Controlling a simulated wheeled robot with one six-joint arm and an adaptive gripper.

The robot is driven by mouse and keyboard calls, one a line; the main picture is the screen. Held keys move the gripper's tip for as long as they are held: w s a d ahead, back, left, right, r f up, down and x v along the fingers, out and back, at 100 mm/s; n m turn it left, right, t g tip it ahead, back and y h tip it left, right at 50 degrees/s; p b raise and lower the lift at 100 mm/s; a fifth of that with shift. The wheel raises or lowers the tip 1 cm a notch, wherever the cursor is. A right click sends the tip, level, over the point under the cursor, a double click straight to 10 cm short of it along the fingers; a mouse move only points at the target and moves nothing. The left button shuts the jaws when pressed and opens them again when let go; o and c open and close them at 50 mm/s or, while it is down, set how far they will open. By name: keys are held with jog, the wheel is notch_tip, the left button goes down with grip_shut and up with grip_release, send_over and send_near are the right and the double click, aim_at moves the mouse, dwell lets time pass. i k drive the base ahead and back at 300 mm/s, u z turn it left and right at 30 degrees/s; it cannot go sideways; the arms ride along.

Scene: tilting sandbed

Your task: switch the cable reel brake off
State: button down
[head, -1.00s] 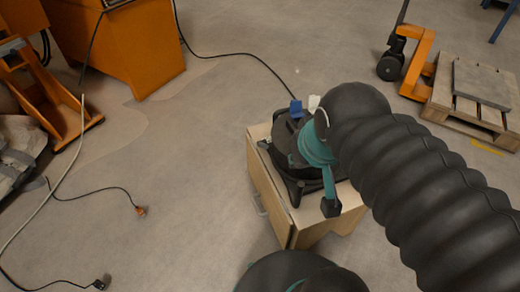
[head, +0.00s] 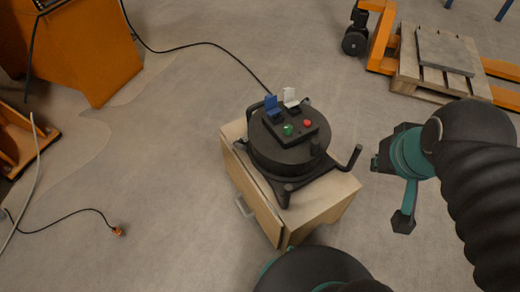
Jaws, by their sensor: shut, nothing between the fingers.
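The black cable reel (head: 285,150) stands upright on a light wooden cabinet (head: 318,208). On its top is a small control panel with a green button (head: 288,129) and a red button (head: 307,123). Behind them are a raised blue socket cover (head: 271,103) and a raised white socket cover (head: 290,96). No marking shows which control is the brake. My gripper (head: 378,163) is to the right of the reel, apart from it, beyond the end of its crank-like leg. The fingers are small and dark here; they are shut and empty.
A black cable (head: 200,43) runs from the reel to an orange machine (head: 85,50). A pallet (head: 430,65) and an orange pallet truck (head: 382,35) stand at the back right. The floor left of the cabinet is mostly clear.

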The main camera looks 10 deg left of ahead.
aim_at(239, 145)
jog(key=k, duration=0.9)
jog(key=u, duration=0.25)
